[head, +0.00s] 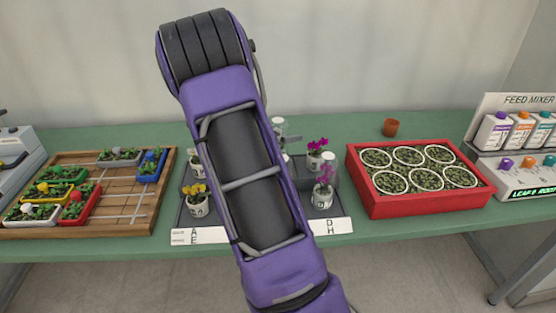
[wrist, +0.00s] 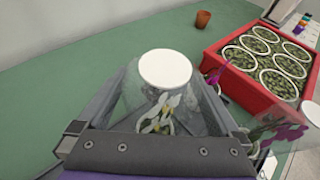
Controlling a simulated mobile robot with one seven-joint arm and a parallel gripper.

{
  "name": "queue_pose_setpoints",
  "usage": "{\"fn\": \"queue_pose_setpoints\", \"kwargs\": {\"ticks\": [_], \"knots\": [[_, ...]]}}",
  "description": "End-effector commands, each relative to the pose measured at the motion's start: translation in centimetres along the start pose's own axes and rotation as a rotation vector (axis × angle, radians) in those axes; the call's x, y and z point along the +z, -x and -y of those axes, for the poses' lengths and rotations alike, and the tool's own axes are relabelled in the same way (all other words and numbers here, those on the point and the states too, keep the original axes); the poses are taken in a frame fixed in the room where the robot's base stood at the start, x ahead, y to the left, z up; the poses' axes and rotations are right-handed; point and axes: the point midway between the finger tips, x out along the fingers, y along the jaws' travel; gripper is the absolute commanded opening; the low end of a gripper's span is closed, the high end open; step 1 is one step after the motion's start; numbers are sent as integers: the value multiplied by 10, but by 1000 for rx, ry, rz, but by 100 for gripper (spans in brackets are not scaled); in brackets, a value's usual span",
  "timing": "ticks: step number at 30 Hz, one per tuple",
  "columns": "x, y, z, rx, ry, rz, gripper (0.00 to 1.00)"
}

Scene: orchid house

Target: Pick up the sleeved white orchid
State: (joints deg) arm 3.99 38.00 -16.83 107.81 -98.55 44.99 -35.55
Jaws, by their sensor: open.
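The sleeved white orchid (wrist: 160,100) is in the middle of the wrist view, with pale petals and yellow centres inside a clear sleeve topped by a white disc. My gripper (wrist: 167,78) is open, with one finger on each side of the sleeve. I cannot tell whether either finger touches it. The lower part of the orchid is hidden by the gripper body. In the head view my arm covers most of this spot, and only a clear, white-topped piece (head: 278,124) shows beside the arm.
Magenta orchids (head: 318,152) stand close on the right, and yellow orchids (head: 197,192) on the left, on a dark tray (head: 182,216). A red crate of pots (head: 420,208) is to the right. A wooden board (head: 120,222) with coloured trays is left. A terracotta pot (head: 390,127) stands behind.

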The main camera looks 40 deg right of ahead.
Motion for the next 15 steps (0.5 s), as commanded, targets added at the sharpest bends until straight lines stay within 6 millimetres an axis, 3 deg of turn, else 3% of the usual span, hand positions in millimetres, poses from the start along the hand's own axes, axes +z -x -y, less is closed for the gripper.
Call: {"fn": "queue_pose_setpoints", "kwargs": {"ticks": [6, 15], "knots": [[0, -2, 0, 1, 0, 0, 100], [0, -2, 0, 1, 0, 0, 48]]}}
